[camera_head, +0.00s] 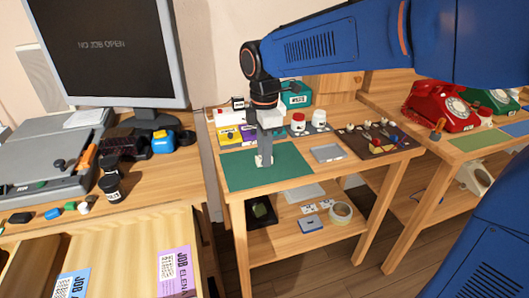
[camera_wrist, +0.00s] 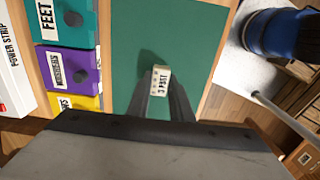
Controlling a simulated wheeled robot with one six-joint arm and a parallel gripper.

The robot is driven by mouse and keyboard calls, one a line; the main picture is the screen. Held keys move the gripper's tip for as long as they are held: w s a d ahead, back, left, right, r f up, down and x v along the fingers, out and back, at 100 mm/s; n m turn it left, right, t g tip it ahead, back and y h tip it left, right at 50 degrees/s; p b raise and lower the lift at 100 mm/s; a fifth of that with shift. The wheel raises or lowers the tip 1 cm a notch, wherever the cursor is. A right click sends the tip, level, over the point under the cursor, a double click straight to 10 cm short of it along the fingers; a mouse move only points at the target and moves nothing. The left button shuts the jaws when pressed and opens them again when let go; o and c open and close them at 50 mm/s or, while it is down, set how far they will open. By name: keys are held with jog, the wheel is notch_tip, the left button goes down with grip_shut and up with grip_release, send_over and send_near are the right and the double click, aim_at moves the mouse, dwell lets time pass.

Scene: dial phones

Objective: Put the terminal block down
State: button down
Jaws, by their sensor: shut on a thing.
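The terminal block (camera_wrist: 160,80) is a small cream piece marked "3 POST" in the wrist view. My gripper (camera_wrist: 163,90) is shut on it, with one dark finger on each side. In the head view my gripper (camera_head: 264,158) points down over the green mat (camera_head: 290,163) on the middle table. The block is mostly hidden by the fingers there. The mat also fills the middle of the wrist view (camera_wrist: 195,30). The block is at or just above the mat; I cannot tell whether it touches.
Labelled drawers stand behind the mat, among them a purple one (camera_wrist: 68,68). A grey tray (camera_head: 328,153) and a brown board with small parts (camera_head: 365,145) lie to the right. A red phone (camera_head: 440,106) stands on the right table. Bare mat surrounds the gripper.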

jog(key=c, duration=1.6)
grip_release()
jog(key=shift+f, duration=0.1)
notch_tip(320, 180, up, 12)
jog(key=shift+r, duration=0.15)
jog(key=shift+d, duration=0.1)
jog(key=s+d+f+m+t, duration=0.1)
jog(key=s+d+f+m, duration=0.4)
jog(key=s+d+m, duration=0.2)
jog(key=s+d+f+m+t, duration=0.2)
jog(key=s+d+f+m, duration=0.3)
jog(key=d, duration=0.6)
jog(key=s+d+f+m+t, duration=0.1)
jog(key=s+d+f+m, duration=0.5)
jog(key=s+d+m, duration=0.2)
jog(key=shift+s+d+m+t, duration=0.4)
jog(key=shift+m, duration=0.2)
jog(key=shift+r, duration=0.1)
